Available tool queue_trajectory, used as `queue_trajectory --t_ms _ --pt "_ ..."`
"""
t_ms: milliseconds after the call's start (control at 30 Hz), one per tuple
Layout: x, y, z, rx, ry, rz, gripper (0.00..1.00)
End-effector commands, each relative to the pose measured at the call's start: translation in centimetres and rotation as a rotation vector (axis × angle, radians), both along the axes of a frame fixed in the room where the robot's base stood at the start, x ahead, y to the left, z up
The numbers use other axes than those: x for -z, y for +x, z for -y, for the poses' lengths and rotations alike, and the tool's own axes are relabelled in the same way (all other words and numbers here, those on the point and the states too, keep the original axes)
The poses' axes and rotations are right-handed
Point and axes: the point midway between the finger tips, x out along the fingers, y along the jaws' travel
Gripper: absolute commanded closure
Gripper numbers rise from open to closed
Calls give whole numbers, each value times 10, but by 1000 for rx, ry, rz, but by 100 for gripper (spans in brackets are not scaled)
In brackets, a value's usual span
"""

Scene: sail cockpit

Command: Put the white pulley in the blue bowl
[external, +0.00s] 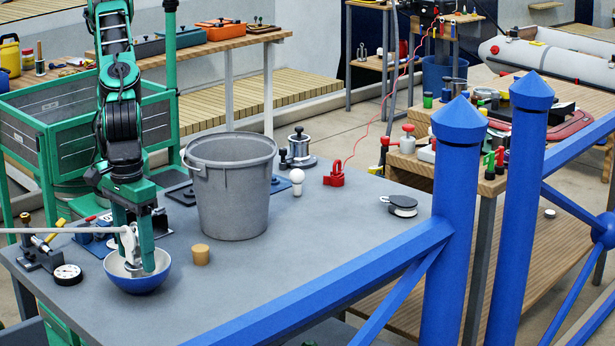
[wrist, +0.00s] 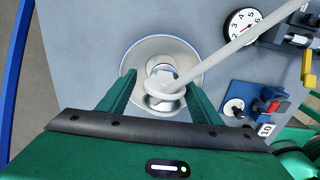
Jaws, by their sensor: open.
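The blue bowl (external: 138,286), pale inside, stands at the table's front left; its pale inside also shows in the wrist view (wrist: 135,57). A white, spool-like piece (wrist: 165,94) that looks like the pulley is at the bowl, between my fingers in the wrist view. A long pale rod (wrist: 235,43) runs from it past the bowl's rim; both also show in the external view as a white piece (external: 129,243). My gripper (external: 139,268) points down into the bowl with its fingers open on either side. Whether the piece touches the bowl's floor is hard to tell.
A grey bucket (external: 230,185) stands behind and right of the bowl, with a tan cylinder (external: 201,255) nearer. A dial gauge (external: 67,274) lies left of the bowl. A black-and-white round block (external: 402,207) lies far right. The table's front right is clear, bordered by a blue rail (external: 330,285).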

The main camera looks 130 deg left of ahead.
Motion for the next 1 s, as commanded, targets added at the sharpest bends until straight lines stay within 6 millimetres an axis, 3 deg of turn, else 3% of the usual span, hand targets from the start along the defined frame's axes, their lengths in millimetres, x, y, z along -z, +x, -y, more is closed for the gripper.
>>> queue_trajectory --t_ms 167,600,800,1000 --pt "-19 1 0 -1 -3 4 42" --pt "-100 -1 0 0 -3 3 42" --pt "-117 -2 0 -1 -1 2 42" --pt "-122 -7 -4 26 -1 1 42"
